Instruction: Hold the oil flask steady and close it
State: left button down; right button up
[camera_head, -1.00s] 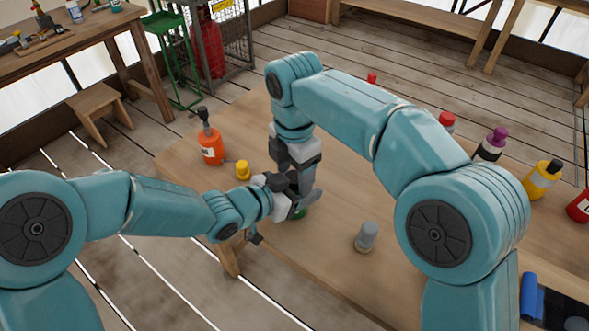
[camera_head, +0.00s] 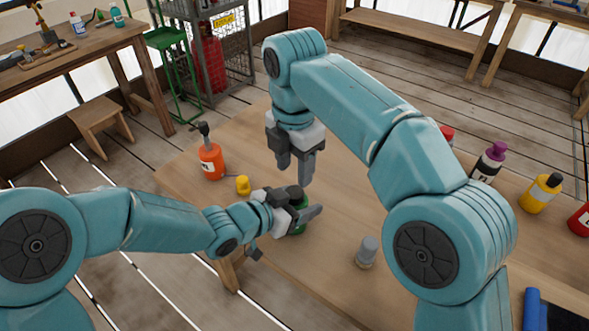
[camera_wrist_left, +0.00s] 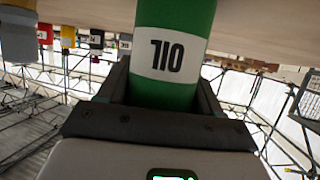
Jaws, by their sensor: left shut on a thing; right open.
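The green oil flask (camera_head: 300,227) stands on the wooden table (camera_head: 330,240), mostly hidden by my left gripper. My left gripper (camera_head: 303,213) is shut around its body from the left. In the left wrist view the green flask (camera_wrist_left: 174,90) fills the space between the fingers, its white OIL label upside down in the picture. A dark cap (camera_head: 296,191) shows at the top of the flask in the head view; how tightly it sits cannot be told. My right gripper (camera_head: 295,174) is open and empty, pointing down just above the cap.
An orange bottle (camera_head: 211,162) and a small yellow item (camera_head: 243,186) stand to the left. A grey-topped bottle (camera_head: 367,252) stands at front right. Purple-capped (camera_head: 488,163), yellow (camera_head: 540,194) and red (camera_head: 580,218) bottles stand along the right.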

aim_at(295, 192)
notch_tip(295, 192, up, 2)
jog(key=shift+r+n, duration=0.1)
jog(key=shift+n, duration=0.9)
jog(key=shift+f, duration=4.05)
jog(key=c, duration=0.9)
jog(key=m, duration=0.3)
